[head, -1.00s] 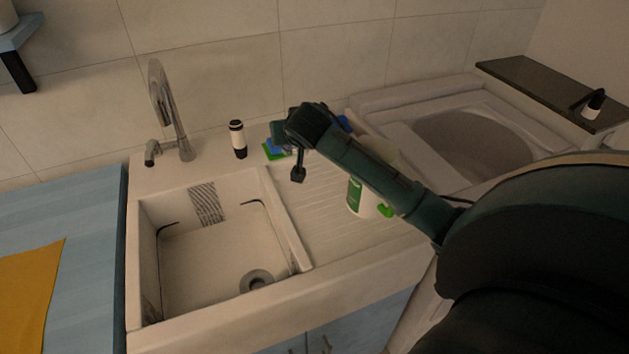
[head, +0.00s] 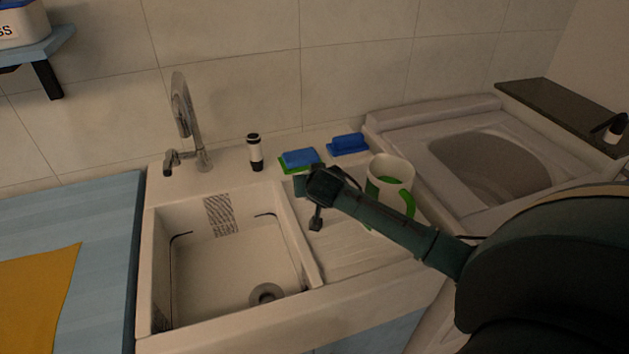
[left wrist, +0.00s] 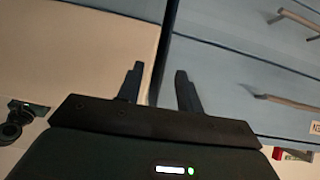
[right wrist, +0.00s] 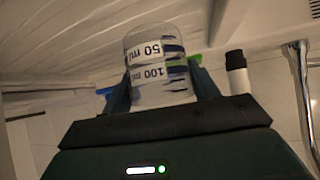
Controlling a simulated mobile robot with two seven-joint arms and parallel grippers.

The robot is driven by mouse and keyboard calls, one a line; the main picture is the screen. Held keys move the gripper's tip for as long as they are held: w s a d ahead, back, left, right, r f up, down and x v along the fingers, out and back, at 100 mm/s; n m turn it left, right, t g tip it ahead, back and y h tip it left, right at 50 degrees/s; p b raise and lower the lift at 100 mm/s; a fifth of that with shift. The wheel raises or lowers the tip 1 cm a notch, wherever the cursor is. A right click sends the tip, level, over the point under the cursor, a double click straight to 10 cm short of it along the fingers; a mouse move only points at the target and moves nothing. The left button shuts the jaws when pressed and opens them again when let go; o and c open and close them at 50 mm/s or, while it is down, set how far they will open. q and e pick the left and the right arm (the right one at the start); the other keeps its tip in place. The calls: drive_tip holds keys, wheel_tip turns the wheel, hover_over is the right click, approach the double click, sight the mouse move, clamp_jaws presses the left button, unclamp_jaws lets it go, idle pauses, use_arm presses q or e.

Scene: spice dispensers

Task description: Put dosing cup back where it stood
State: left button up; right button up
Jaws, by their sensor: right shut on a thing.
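The dosing cup (right wrist: 155,60) is clear, with white "50 ml" and "100 ml" labels that read upside down in the right wrist view. My right gripper (right wrist: 160,88) is shut on it, one finger on each side. In the head view my right gripper (head: 318,195) is over the left part of the grooved draining board (head: 345,250), right of the sink basin; I cannot make out the cup there. Whether the cup touches the board is unclear. My left gripper (left wrist: 158,78) is open and empty, in front of blue drawer fronts (left wrist: 240,60).
A white and green mug (head: 390,172) stands on the board behind my right forearm. Two blue sponges (head: 300,157) (head: 348,144), a black-and-white bottle (head: 255,152) and the tap (head: 187,120) line the back. The sink basin (head: 230,265) is empty.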

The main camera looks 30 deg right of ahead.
drive_tip(key=shift+f, duration=0.1)
drive_tip(key=o, duration=1.2)
drive_tip(key=v, duration=1.2)
drive_tip(key=shift+s, duration=0.1)
